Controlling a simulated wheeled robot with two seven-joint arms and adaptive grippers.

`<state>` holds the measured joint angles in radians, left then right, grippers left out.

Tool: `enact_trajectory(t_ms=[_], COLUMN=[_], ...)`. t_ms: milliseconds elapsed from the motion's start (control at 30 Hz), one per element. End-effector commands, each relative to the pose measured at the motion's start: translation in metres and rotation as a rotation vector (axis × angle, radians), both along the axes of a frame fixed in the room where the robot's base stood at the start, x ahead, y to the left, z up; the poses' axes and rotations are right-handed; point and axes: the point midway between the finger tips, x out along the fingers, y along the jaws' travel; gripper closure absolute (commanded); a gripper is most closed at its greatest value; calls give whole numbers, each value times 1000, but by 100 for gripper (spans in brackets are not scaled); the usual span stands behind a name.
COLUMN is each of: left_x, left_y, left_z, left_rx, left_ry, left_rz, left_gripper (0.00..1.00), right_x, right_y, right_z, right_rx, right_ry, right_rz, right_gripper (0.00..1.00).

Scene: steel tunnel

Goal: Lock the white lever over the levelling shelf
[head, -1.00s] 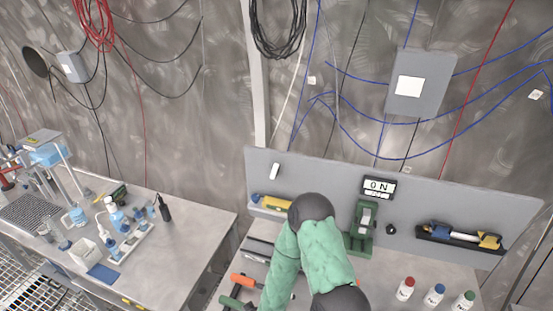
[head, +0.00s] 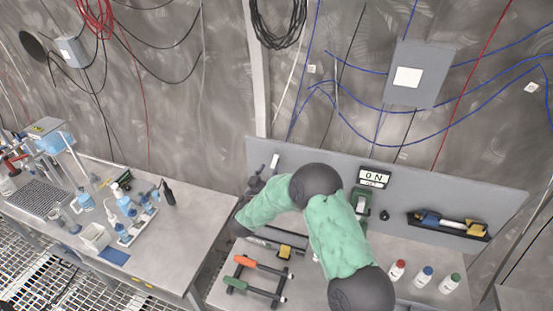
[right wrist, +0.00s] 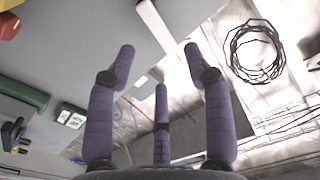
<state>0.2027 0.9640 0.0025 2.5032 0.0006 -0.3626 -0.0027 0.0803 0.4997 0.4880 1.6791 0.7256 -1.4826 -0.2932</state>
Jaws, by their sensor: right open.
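The white lever (head: 275,160) is a small white bar on the upper left of the grey back panel, slightly tilted. In the right wrist view a white bar (right wrist: 155,25), seemingly this lever, lies beyond the fingers, apart from them. My right gripper (head: 255,182) is dark, just left of and below the lever, partly hidden by my forearm. In the right wrist view its purple fingers (right wrist: 158,70) are spread open with nothing between them. The levelling shelf is hidden behind my right arm in the head view. My left gripper is not in view.
Orange (head: 258,264) and green (head: 250,288) handled tools lie on the bench. A green device stands under the ON sign (head: 373,178). A right shelf (head: 448,224) holds a blue and yellow item. Several capped bottles (head: 426,276) stand at the front right.

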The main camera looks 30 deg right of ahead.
Motion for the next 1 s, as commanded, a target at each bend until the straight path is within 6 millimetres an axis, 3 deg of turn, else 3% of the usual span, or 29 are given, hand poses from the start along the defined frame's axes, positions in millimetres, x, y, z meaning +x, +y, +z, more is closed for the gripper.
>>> enact_trajectory(t_ms=[200, 400, 867, 1000], left_x=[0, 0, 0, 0], left_y=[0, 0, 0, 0], left_z=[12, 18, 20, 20], left_rx=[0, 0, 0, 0], left_ry=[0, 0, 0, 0], left_rz=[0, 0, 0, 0], left_gripper=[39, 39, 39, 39], right_x=[26, 43, 51, 51], right_y=[-31, -50, -59, -59], right_z=[1, 1, 0, 0], right_rx=[2, 2, 1, 1], right_ry=[0, 0, 1, 1], right_rz=[-2, 1, 2, 2], right_gripper=[48, 48, 48, 85])
